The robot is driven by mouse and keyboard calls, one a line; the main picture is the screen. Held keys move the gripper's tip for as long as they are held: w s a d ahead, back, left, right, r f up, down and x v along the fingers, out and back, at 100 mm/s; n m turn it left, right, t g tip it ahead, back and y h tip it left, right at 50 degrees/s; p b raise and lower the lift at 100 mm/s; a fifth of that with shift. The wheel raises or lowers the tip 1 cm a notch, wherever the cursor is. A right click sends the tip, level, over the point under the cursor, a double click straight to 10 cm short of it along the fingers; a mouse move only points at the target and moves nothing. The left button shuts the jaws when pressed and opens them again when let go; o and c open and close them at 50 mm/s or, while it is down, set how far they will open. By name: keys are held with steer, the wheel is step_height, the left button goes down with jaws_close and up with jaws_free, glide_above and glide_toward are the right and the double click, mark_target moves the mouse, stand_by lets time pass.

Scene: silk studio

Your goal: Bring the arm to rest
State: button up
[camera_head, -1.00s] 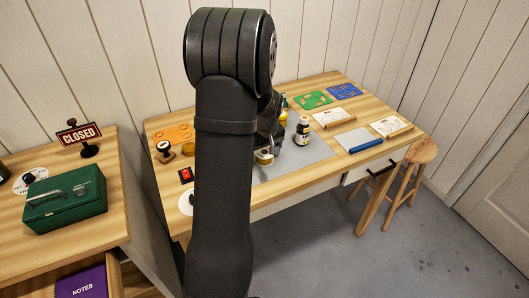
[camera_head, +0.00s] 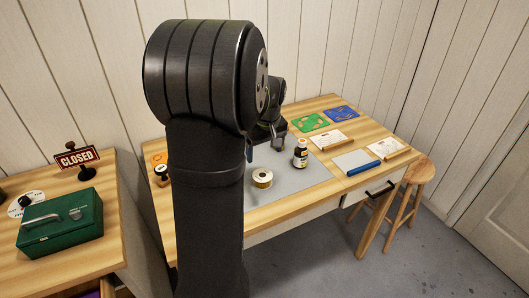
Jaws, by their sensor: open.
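My arm rises large and dark across the left middle of the view and hides part of the table (camera_head: 345,183). My gripper (camera_head: 270,144) shows small beyond the elbow, over the back of the grey mat (camera_head: 290,184). It is open, and I see nothing held in it. A dark bottle with a pale label (camera_head: 300,154) stands upright on the mat, just right of my gripper and apart from it.
Green (camera_head: 309,122) and blue (camera_head: 341,112) patterned sheets lie at the back right. Two white boards and a blue bar (camera_head: 388,148) lie nearer. A wooden stool (camera_head: 418,172) stands at right. A green box (camera_head: 60,223) and a CLOSED sign (camera_head: 77,158) stand on the left table.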

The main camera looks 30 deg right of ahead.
mark_target(263, 175)
steer(key=shift+f, duration=0.1)
steer(key=f, duration=0.4)
steer(key=w+f, duration=0.1)
steer(key=f, duration=0.7)
steer(key=shift+w, duration=0.25)
steer(key=shift+r, duration=2)
